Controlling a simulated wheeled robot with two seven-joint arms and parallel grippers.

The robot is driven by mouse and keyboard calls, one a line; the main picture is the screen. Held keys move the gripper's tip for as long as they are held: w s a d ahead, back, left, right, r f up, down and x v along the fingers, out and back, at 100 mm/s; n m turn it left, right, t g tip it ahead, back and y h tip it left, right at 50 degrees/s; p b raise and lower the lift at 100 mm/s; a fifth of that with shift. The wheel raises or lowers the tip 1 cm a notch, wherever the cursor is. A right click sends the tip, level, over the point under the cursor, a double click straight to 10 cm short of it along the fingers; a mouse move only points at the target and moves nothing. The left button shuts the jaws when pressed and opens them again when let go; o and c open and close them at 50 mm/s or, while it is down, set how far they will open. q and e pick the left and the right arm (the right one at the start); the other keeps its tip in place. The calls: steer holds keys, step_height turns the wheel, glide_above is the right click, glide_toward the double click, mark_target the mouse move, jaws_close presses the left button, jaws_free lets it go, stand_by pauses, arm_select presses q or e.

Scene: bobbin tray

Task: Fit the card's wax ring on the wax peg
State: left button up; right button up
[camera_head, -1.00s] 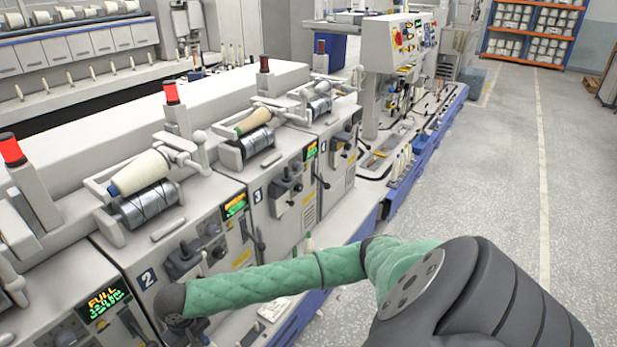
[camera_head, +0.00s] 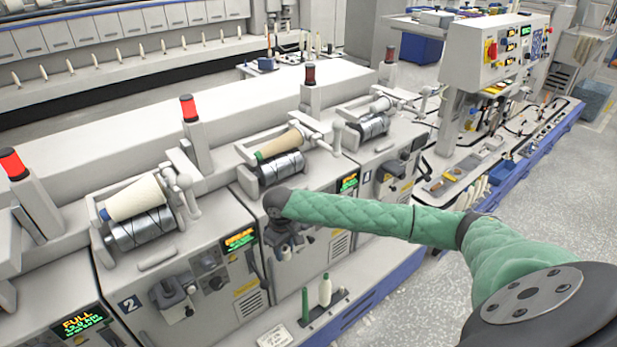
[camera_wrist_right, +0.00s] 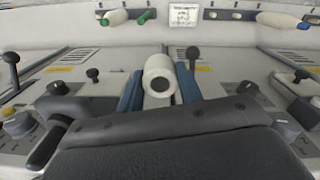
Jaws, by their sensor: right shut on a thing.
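The wax ring (camera_wrist_right: 160,75) is a short white cylinder with a dark hole facing the right wrist camera. My right gripper (camera_wrist_right: 158,92) is shut on it, with a blue finger on each side. In the head view my right wrist (camera_head: 277,203) is over the front of the winding unit right of unit 2. The fingers and ring cannot be made out there. The card (camera_wrist_right: 185,15) is a small white printed sheet on the low shelf; it also shows in the head view (camera_head: 275,337). I cannot pick out the wax peg with certainty. My left gripper is out of view.
Dark levers and knobs (camera_wrist_right: 193,55) stick out from the unit fronts near the gripper. A green bobbin (camera_head: 304,305) and a white one (camera_head: 325,290) stand on the low shelf. Yarn cones (camera_head: 135,198) lie above. The floor at right is open.

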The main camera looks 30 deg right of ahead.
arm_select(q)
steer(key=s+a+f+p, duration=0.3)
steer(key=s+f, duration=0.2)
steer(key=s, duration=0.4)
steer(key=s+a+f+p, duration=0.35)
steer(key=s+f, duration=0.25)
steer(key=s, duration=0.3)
arm_select(e)
steer(key=w+d+r+n, duration=0.2)
steer(key=d+r+n, duration=0.1)
steer(key=d+r, duration=0.1)
steer(key=w+d+r+n, duration=0.2)
steer(key=d+r+n, duration=0.2)
steer(key=r, duration=0.1)
steer(key=w+d+r+n+b, duration=0.1)
steer(key=w+d+r+n, duration=0.1)
steer(key=d+r+n, duration=0.1)
steer(key=shift+d+r, duration=0.5)
steer(key=shift+r, duration=0.25)
steer(key=shift+f+b, duration=1.8)
steer(key=shift+f, duration=0.25)
steer(key=shift+f+b, duration=0.55)
steer(key=shift+f, duration=0.25)
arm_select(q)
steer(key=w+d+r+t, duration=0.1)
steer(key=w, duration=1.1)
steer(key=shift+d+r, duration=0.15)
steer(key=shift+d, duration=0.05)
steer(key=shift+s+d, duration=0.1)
